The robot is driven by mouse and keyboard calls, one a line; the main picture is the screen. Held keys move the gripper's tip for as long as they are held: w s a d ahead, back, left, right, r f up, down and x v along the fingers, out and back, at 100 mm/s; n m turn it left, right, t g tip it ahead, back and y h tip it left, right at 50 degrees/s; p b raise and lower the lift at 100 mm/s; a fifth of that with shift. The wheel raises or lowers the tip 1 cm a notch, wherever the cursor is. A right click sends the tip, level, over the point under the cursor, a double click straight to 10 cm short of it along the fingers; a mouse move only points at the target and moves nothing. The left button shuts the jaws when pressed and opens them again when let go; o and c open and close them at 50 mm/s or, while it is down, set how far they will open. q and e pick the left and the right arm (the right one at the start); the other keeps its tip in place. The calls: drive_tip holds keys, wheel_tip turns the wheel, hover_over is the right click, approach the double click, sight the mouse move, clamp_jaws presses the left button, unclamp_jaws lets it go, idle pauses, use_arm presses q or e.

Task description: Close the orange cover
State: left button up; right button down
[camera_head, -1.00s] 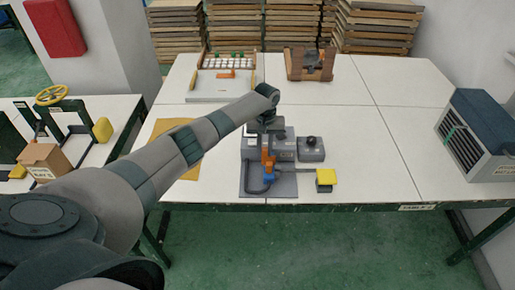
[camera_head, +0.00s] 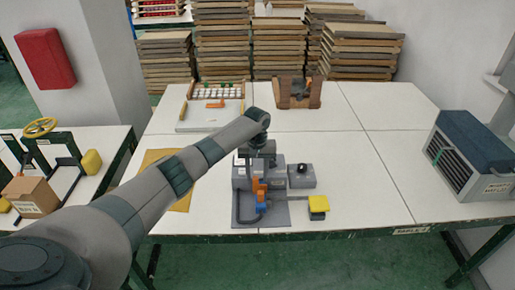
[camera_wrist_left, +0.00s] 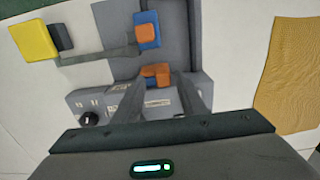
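The orange cover (camera_head: 258,186) is a small orange piece on the grey station in the middle of the table's near side. In the left wrist view the orange cover (camera_wrist_left: 155,75) lies between the tips of my left gripper. A blue block with an orange top (camera_wrist_left: 147,35) sits just beyond it. My left gripper (camera_wrist_left: 159,80) points down over the station, its two dark fingers apart. I cannot tell whether a finger touches the cover. In the head view my left gripper (camera_head: 256,165) is small and partly blends with the grey station. My right gripper is not in view.
A yellow block (camera_head: 318,203) stands at the station's right end. A grey box with a black knob (camera_head: 301,176) is beside the station. A large vented unit (camera_head: 470,160) stands at the right. A yellow-brown sheet (camera_wrist_left: 290,75) lies on the table. The table right of the station is clear.

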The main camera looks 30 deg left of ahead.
use_arm(q)
wheel_tip(320, 180, up, 15)
drive_tip(key=b, duration=0.3)
drive_tip(key=shift+r+b, duration=0.15)
drive_tip(key=shift+b, duration=0.15)
idle(0.3)
